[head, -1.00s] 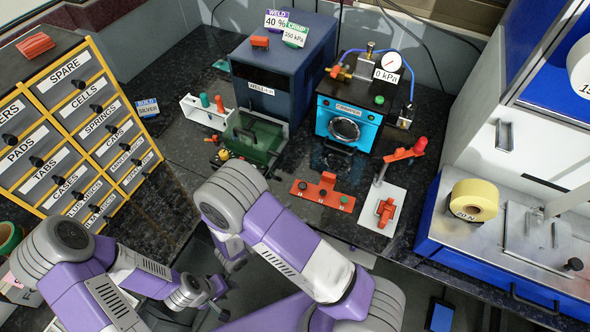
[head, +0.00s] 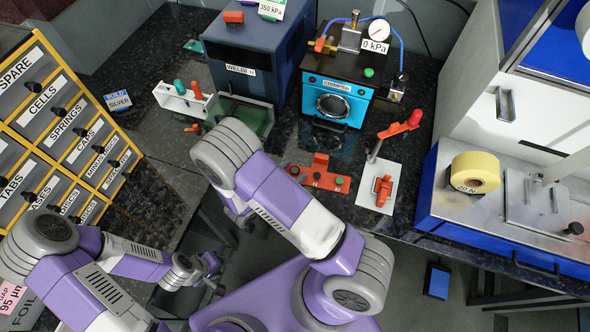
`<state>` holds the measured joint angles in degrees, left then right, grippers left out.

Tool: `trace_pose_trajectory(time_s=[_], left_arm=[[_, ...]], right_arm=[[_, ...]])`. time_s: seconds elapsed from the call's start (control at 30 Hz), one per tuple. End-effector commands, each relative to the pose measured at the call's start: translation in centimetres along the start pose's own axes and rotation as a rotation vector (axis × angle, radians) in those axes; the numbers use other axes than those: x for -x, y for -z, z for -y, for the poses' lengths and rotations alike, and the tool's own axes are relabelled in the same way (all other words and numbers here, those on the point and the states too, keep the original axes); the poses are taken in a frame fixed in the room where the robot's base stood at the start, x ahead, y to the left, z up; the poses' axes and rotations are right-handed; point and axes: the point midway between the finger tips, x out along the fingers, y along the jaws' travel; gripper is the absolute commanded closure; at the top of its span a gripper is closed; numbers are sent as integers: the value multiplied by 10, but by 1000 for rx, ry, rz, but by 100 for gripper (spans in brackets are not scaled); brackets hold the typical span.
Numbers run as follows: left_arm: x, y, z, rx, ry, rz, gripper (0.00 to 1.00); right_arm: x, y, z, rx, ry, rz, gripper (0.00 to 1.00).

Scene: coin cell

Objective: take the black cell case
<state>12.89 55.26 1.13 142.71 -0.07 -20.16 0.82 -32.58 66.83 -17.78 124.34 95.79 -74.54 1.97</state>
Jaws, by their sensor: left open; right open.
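I cannot make out a black cell case in the head view. A yellow-framed drawer cabinet (head: 95,170) stands at the left, and one partly cut-off drawer label reading "ASES" (head: 45,196) shows low on it. My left gripper (head: 207,268) is open and empty, low in front of the bench and right of the cabinet. My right gripper (head: 240,216) is partly hidden behind its own arm, near the bench's front edge. It is open, and I see nothing in it.
On the bench stand a blue welder box (head: 250,70), a cyan crimper (head: 335,95), a white rack (head: 185,100), a red block (head: 317,175) and a red-handled lever tool (head: 400,125). A blue-fronted station with a yellow tape roll (head: 475,172) is at the right.

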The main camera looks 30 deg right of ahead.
Motion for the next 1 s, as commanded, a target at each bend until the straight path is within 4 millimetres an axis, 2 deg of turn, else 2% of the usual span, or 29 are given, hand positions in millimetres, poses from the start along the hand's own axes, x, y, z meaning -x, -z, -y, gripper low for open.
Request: trace_pose_trajectory(time_s=[0.13, 0.4, 0.77, 0.87, 1.0], left_arm=[[0, 0, 0, 0, 0, 0, 57], [0, 0, 0, 0, 0, 0, 57], [1, 0, 0, 0, 0, 0, 57], [4, 0, -2, 0, 0, 0, 57], [13, 0, -5, 0, 0, 0, 57]], right_arm=[[0, 0, 0, 0, 0, 0, 39], [0, 0, 0, 0, 0, 0, 79], [1, 2, 0, 0, 0, 0, 80], [4, 11, 0, -2, 1, 0, 80], [12, 37, 1, -4, 1, 1, 80]])
